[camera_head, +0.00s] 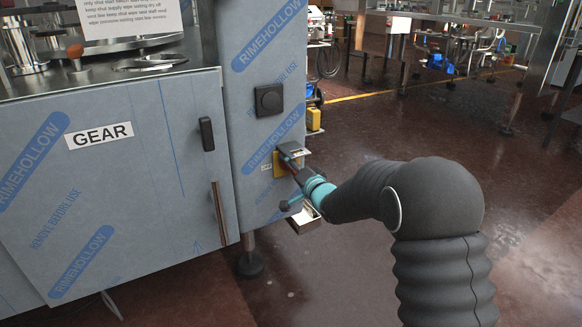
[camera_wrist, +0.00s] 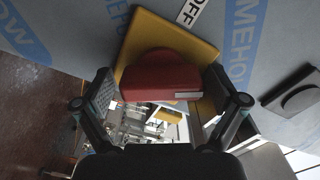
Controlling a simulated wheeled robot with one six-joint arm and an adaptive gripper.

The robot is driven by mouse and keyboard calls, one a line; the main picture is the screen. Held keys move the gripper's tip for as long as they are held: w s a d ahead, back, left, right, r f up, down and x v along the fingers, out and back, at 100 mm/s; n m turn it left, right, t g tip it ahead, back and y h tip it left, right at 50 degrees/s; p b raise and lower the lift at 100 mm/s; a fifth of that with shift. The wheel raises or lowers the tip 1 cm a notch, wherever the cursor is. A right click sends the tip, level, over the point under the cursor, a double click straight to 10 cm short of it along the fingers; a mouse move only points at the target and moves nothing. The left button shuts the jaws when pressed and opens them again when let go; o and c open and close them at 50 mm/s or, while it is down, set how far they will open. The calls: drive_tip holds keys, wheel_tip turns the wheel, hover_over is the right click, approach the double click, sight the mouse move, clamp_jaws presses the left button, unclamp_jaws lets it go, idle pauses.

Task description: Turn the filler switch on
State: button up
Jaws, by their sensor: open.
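The filler switch shows in the wrist view as a red knob (camera_wrist: 160,75) on a yellow plate (camera_wrist: 185,38). A white label reading OFF (camera_wrist: 189,11) is beside the plate. In the head view, the yellow plate (camera_head: 278,167) sits on the film-wrapped cabinet's narrow right face, and the knob is mostly hidden by my gripper (camera_head: 292,161). In the wrist view my gripper (camera_wrist: 159,88) is open, with one finger on each side of the red knob. I cannot tell whether the fingers touch it.
A black square fitting (camera_head: 269,99) is on the same cabinet face above the switch. A GEAR label (camera_head: 99,135) and a black handle (camera_head: 207,134) are on the left door. A small open box (camera_head: 304,218) is below my gripper. Open floor (camera_head: 390,130) extends to the right.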

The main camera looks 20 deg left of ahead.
drive_tip(key=shift+r, duration=0.15)
drive_tip(key=n+b, duration=0.2)
drive_tip(key=n, duration=0.4)
drive_tip(key=n+b, duration=0.2)
drive_tip(key=n, duration=0.4)
drive_tip(key=v, duration=1.4)
drive_tip(key=s+d+r+m+h, duration=0.2)
drive_tip(key=d+h, duration=0.3)
drive_tip(key=d, duration=0.4)
drive_tip(key=s+d+r+m+t+h, duration=0.1)
drive_tip(key=d+r+m+h, duration=0.1)
drive_tip(key=d, duration=0.8)
drive_tip(key=m+h, duration=0.1)
drive_tip(key=h, duration=0.1)
drive_tip(key=shift+s+d+r+h+p, duration=0.3)
drive_tip(key=shift+s+h, duration=0.1)
